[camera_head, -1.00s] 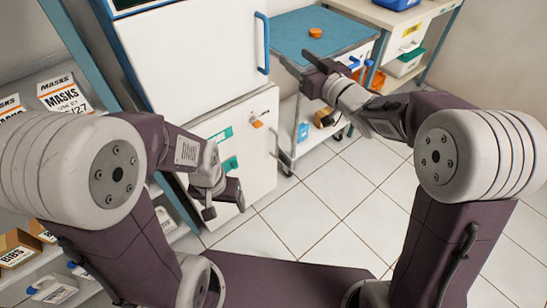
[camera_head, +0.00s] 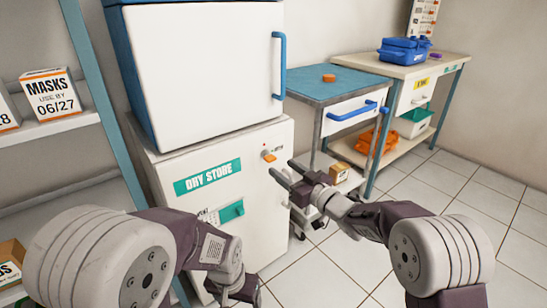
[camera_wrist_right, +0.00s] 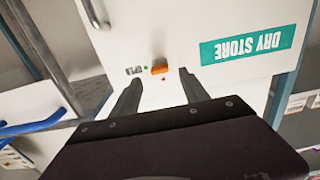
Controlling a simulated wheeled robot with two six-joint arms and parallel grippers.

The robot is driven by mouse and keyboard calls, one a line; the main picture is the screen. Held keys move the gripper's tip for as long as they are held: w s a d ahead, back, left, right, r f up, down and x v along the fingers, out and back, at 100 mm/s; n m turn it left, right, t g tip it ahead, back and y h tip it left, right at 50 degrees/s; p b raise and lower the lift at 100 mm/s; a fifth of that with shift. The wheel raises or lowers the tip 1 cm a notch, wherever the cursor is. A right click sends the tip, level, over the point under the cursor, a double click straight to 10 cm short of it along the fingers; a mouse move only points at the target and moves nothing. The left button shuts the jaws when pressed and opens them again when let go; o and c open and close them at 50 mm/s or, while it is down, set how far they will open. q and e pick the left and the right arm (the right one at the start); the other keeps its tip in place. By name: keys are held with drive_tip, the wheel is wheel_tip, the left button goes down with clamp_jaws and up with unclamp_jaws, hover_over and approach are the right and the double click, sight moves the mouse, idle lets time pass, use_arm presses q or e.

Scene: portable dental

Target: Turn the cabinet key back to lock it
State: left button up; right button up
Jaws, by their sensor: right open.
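The cabinet (camera_head: 225,220) is white with a green "DRY STORE" label, and its door looks closed. A small orange key (camera_head: 269,157) sits at the upper right of its front. My right gripper (camera_head: 283,168) is open and empty, its fingers pointing toward the cabinet just right of and below the key. In the right wrist view the key (camera_wrist_right: 159,68) appears between and just beyond the fingertips, with no clear contact. A green dot and a red dot show beside it. My left gripper (camera_head: 234,290) is low at the bottom, partly cut off; its jaw opening is unclear.
A white fridge (camera_head: 205,75) with a blue handle stands on the cabinet. A blue-topped trolley (camera_head: 345,88) and a bench (camera_head: 440,66) stand to the right. A shelf (camera_head: 70,123) with mask boxes is at left. Tiled floor is free at lower right.

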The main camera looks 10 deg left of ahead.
sight(273, 160)
drive_tip(key=b+x, duration=0.2)
drive_tip(key=x, duration=0.4)
use_arm(q)
drive_tip(key=shift+f, duration=0.4)
use_arm(e)
clamp_jaws()
